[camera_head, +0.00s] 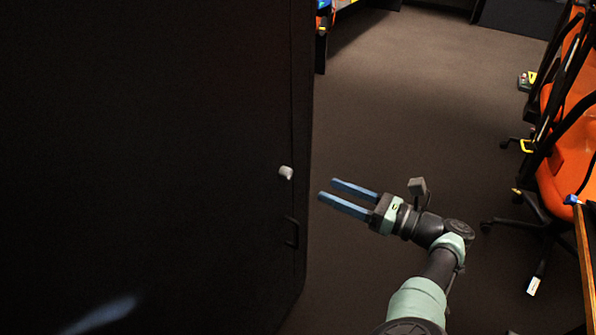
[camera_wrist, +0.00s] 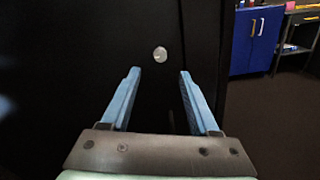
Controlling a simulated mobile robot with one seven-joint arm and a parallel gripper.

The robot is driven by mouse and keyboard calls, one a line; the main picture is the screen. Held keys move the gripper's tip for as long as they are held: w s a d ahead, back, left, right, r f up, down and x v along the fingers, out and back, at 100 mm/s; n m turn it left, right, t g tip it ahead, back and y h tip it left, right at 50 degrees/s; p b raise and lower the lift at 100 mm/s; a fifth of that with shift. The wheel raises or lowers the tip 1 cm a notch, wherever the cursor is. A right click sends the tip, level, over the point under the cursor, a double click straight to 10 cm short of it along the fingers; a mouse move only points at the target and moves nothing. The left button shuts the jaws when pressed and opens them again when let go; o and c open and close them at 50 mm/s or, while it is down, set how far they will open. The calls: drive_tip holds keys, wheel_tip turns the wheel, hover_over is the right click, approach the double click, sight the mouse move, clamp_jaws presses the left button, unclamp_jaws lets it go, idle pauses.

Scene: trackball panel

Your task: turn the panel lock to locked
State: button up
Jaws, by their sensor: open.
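The panel lock (camera_head: 286,172) is a small light-grey knob on the face of a large black panel (camera_head: 150,130), near its right edge. In the wrist view the lock (camera_wrist: 160,54) is a pale round spot beyond my fingertips, slightly above the gap between them. My gripper (camera_head: 327,188) has two long blue fingers, open and empty, to the right of the lock and apart from it. It also shows in the wrist view (camera_wrist: 159,73). I cannot tell which way the lock is turned.
A black pull handle (camera_head: 291,232) is on the panel below the lock. Orange chairs (camera_head: 568,150) and a table edge (camera_head: 584,260) stand at the right. A blue cabinet (camera_wrist: 255,40) shows in the wrist view.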

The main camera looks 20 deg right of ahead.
sight(290, 174)
drive_tip(key=b+x, duration=0.1)
drive_tip(key=x, duration=0.8)
drive_tip(key=shift+w+a, duration=0.15)
drive_tip(key=shift+w, duration=0.05)
clamp_jaws()
